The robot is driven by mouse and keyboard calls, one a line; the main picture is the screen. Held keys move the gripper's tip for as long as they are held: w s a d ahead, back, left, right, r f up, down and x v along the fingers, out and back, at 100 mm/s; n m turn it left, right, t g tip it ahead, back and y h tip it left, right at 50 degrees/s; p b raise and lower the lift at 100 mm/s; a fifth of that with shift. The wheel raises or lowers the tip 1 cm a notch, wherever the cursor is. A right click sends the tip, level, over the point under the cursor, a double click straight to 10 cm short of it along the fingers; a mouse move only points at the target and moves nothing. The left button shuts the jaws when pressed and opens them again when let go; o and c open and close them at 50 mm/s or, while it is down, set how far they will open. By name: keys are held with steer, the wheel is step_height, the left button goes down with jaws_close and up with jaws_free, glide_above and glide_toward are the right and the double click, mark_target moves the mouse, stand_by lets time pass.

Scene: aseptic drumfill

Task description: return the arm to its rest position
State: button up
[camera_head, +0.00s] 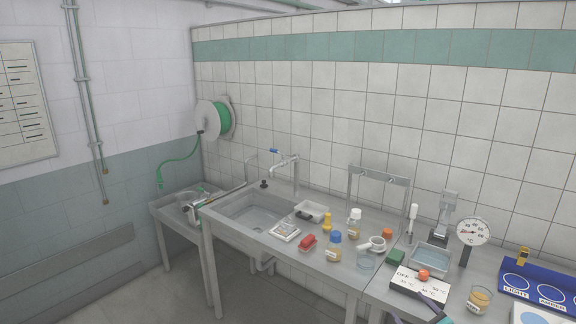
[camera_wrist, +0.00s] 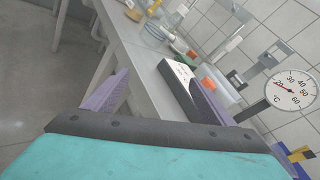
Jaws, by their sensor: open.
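My gripper (camera_wrist: 157,100) shows in the wrist view with its two purple fingers wide apart and nothing held between them. The teal gripper body fills the bottom of that view. Beyond the fingers are the steel bench edge and the floor. The rest of my arm is out of view.
A tiled wall stands behind. Open floor (camera_wrist: 50,75) lies left of the bench in the wrist view.

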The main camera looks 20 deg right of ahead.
steer(key=w+a+f+n+g+y, duration=0.25)
steer(key=a+n, duration=0.25)
steer(key=a, duration=0.3)
steer(key=w+a+f+n+g+y, duration=0.1)
steer(key=w+a+f+n+y, duration=0.2)
steer(key=a, duration=0.5)
steer(key=w+a+f+n+g+y, duration=0.2)
steer(key=a+n, duration=0.4)
steer(key=a, duration=0.2)
steer(key=s+a+f+n+g+h, duration=0.2)
steer(key=s+a+f+n+g, duration=0.1)
steer(key=a+n, duration=0.3)
steer(key=s+a+f+n+g+h, duration=0.2)
steer(key=a+n+g, duration=0.2)
steer(key=a+n, duration=0.25)
steer(key=s+a+f+n+g+h, duration=0.1)
steer(key=s+a+f+n+g, duration=0.2)
steer(key=a+n, duration=0.3)
steer(key=s+f+g+b, duration=0.6)
steer(key=s+f, duration=1.8)
steer(key=s, duration=0.1)
steer(key=shift+s+a+m, duration=0.3)
steer(key=shift+s+m, duration=0.05)
steer(key=shift+s, duration=0.05)
